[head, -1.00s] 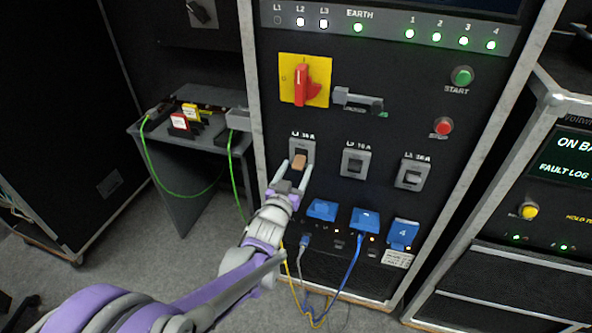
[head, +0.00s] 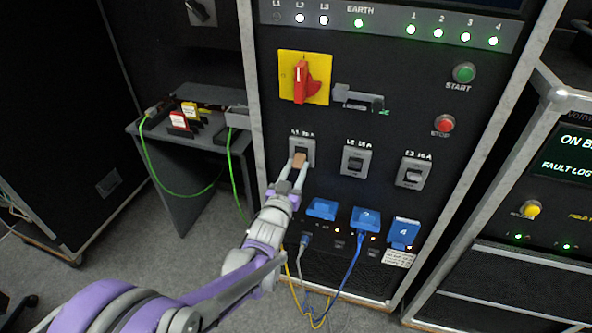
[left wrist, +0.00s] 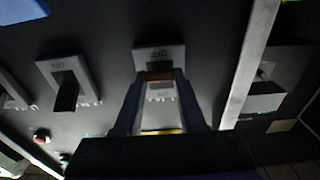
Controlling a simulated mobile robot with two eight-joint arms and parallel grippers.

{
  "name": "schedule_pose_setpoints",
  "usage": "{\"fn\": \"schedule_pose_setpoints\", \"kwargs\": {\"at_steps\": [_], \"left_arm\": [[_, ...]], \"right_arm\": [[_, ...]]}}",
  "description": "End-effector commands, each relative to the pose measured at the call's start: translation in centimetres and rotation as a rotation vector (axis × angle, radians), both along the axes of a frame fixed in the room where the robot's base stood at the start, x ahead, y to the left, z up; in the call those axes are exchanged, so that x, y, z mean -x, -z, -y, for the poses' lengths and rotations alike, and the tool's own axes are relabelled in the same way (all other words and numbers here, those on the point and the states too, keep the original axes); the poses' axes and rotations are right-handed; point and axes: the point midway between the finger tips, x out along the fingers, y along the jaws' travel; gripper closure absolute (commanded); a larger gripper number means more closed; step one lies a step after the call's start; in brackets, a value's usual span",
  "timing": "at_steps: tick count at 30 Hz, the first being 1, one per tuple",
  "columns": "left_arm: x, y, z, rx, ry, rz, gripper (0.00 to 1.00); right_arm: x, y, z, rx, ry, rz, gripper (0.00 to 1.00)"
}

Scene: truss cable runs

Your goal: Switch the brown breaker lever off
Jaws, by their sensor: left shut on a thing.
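The brown breaker lever (head: 299,158) sits in the L1 breaker, the leftmost of three on the black panel. My left gripper (head: 295,167) reaches up to it from below, its two fingers shut on the lever's sides. In the left wrist view the lever (left wrist: 160,76) shows as a brown block between the tips of my left gripper (left wrist: 161,84), in front of its grey breaker plate (left wrist: 158,53). The fingers hide part of the lever's sides. My right gripper is not in view.
Two breakers with dark levers, L2 (head: 355,160) and L3 (head: 412,172), stand to the right. Blue connectors (head: 322,208) with cables are below. A red rotary switch (head: 304,82) on a yellow plate is above. A grey side table (head: 180,140) with green cables stands left.

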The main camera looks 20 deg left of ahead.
Motion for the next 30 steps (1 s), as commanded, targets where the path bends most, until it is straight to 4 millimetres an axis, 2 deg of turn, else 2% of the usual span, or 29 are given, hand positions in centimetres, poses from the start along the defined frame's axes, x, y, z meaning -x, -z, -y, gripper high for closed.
{"fn": "schedule_pose_setpoints", "kwargs": {"at_steps": [1, 4, 14, 15, 19, 20, 30], "left_arm": [[-0.2, 0.8, 0.0, 0.002, 0.0, 0.037, 1.0], [-0.3, 1.0, 0.0, 0.003, 0.0, 0.092, 1.0], [-0.2, 0.7, 0.0, 0.004, -0.001, 0.117, 1.0], [-0.2, 0.7, 0.0, 0.004, -0.001, 0.117, 0.57], [-0.2, 0.7, 0.0, 0.004, -0.001, 0.117, 0.33], [-0.2, 0.7, 0.0, 0.004, -0.001, 0.117, 0.3], [0.1, 0.7, 0.0, 0.004, -0.001, 0.117, 0.3]], "right_arm": [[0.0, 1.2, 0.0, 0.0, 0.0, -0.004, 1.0], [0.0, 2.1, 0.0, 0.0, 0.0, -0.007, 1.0], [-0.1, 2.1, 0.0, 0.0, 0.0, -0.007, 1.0], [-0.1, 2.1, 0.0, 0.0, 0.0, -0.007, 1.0], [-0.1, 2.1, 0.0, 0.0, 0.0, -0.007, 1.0], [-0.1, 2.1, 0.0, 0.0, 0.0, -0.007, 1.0], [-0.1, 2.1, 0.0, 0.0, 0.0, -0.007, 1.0]]}}
